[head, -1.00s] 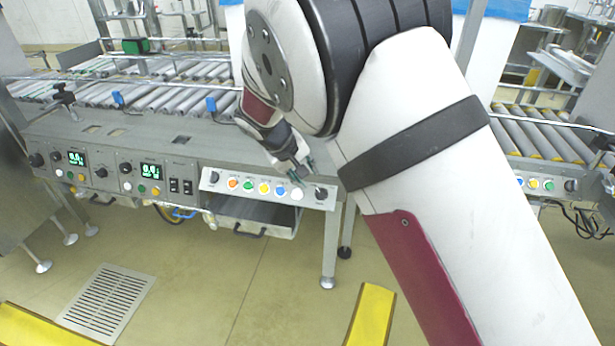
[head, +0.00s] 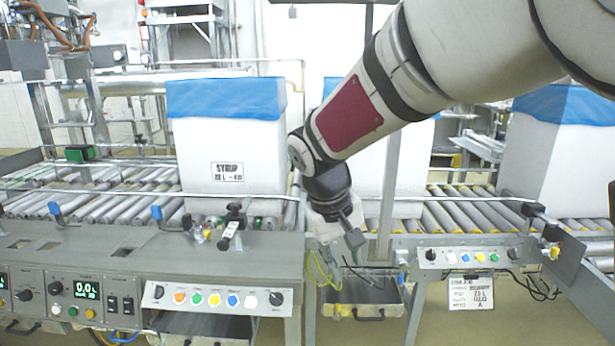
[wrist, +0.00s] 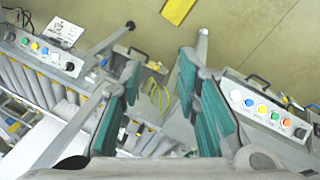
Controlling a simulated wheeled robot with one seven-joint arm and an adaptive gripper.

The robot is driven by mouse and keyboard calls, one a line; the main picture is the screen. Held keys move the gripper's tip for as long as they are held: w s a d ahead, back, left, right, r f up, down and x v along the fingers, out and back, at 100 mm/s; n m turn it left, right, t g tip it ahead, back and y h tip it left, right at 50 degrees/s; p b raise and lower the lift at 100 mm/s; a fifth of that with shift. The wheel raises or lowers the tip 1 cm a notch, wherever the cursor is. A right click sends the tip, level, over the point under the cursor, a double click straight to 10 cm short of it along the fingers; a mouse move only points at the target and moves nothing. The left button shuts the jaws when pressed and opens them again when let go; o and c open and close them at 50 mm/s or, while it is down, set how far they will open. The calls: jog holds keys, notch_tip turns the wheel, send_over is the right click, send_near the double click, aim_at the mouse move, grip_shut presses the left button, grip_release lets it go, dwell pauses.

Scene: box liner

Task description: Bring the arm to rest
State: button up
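My gripper (head: 354,250) hangs pointing down in the head view, in front of the gap between the two button panels. In the wrist view my gripper (wrist: 160,105) shows two green-padded fingers spread well apart, with nothing between them. My arm reaches in from the upper right of the head view and bends down at the wrist. The left button panel (head: 214,299) carries a row of coloured buttons and lies left of the gripper. The right button panel (head: 470,257) lies to its right.
White boxes with blue liners stand on the roller conveyor, one labelled SYRUP (head: 228,150) and another at the right (head: 562,150). A metal tray (head: 362,296) and loose yellow cables (head: 322,270) are below the gripper. Open floor shows in the wrist view (wrist: 235,35).

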jog(key=s+d+r+m+g+y, duration=0.1)
jog(key=s+d+r, duration=0.2)
jog(key=s+d, duration=0.35)
jog(key=s+d+r+m, duration=0.1)
jog(key=s+d+r, duration=0.25)
jog(key=s, duration=0.65)
jog(key=s+d+f+m+g+y, duration=0.1)
jog(key=s+d+f+m+y, duration=0.15)
jog(key=s, duration=1.55)
notch_tip(320, 180, up, 23)
jog(key=t+p, duration=0.3)
jog(key=p, duration=1.9)
jog(key=shift+w+d+t+h, duration=0.2)
jog(key=shift+t+h, duration=0.1)
jog(key=shift+h, duration=0.15)
